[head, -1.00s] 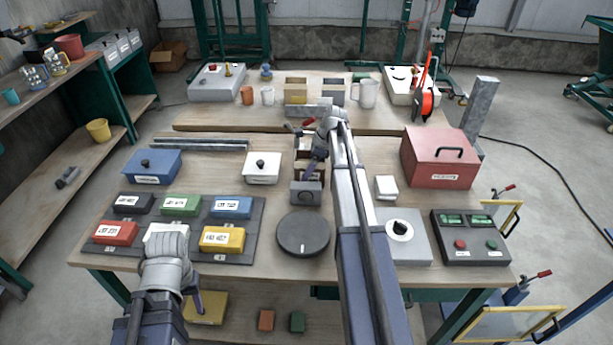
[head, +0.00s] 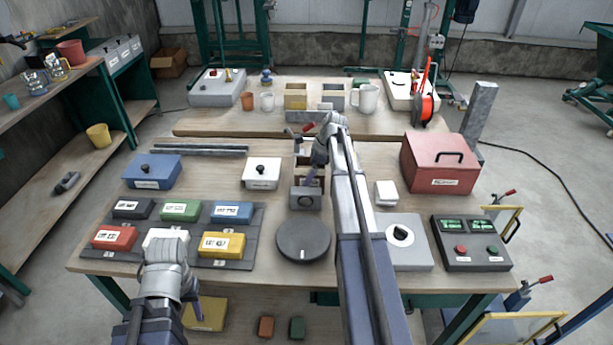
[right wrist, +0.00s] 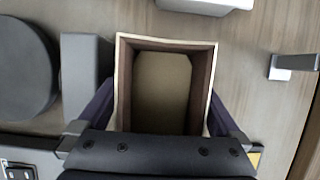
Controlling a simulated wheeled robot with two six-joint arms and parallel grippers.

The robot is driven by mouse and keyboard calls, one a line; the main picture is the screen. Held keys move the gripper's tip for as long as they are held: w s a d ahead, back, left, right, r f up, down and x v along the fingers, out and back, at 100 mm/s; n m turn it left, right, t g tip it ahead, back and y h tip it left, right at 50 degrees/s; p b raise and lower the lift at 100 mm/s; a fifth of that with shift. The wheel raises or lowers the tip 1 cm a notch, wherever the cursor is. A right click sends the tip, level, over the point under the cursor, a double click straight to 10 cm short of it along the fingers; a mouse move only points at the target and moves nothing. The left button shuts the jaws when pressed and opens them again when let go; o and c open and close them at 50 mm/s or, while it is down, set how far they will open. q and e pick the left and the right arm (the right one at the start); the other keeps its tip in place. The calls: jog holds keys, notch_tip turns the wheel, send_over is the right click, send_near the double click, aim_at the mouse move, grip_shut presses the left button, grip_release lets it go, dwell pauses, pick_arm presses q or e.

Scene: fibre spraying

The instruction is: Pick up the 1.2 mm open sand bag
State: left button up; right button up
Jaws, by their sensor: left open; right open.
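An open-topped, bag-like container with pale rims and brown inner walls (right wrist: 124,85) stands in the right wrist view, sand-coloured material inside. Its size label cannot be read. In the head view it is mostly hidden behind my right gripper (head: 313,176). My right gripper, also in the right wrist view (right wrist: 165,120), is open, with one dark purple finger on each side of the container. Whether the fingers touch it I cannot tell. My left gripper (head: 196,308) is open and empty at the table's front left edge; one finger shows, the other is hidden.
A grey block (head: 305,198) and a round dark disc (head: 303,240) are close in front of the container. A white lidded box (head: 262,173) is to its left. A red case (head: 440,163) stands at right. Coloured boxes sit on a dark mat (head: 256,225) at left.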

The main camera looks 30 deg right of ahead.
jog(key=p+v, duration=1.1)
jog(key=v, duration=0.1)
jog(key=shift+a+r, duration=0.1)
jog(key=s+a+n+g+h, duration=0.1)
jog(key=s+a+n, duration=0.3)
jog(key=a, duration=0.5)
jog(key=s+a+f+n+g, duration=0.1)
jog(key=s+a+n, duration=0.3)
jog(key=a, duration=0.5)
jog(key=s+a+n+g+h, duration=0.1)
jog(key=s+a+n, duration=0.1)
jog(key=a+n, duration=0.55)
jog(key=s+a+n+h, duration=0.3)
jog(key=s+a+n, duration=0.9)
jog(key=s, duration=0.3)
jog(key=shift+s+a+f+n, duration=0.25)
jog(key=shift+s+a+n, duration=0.1)
jog(key=shift+a, duration=0.5)
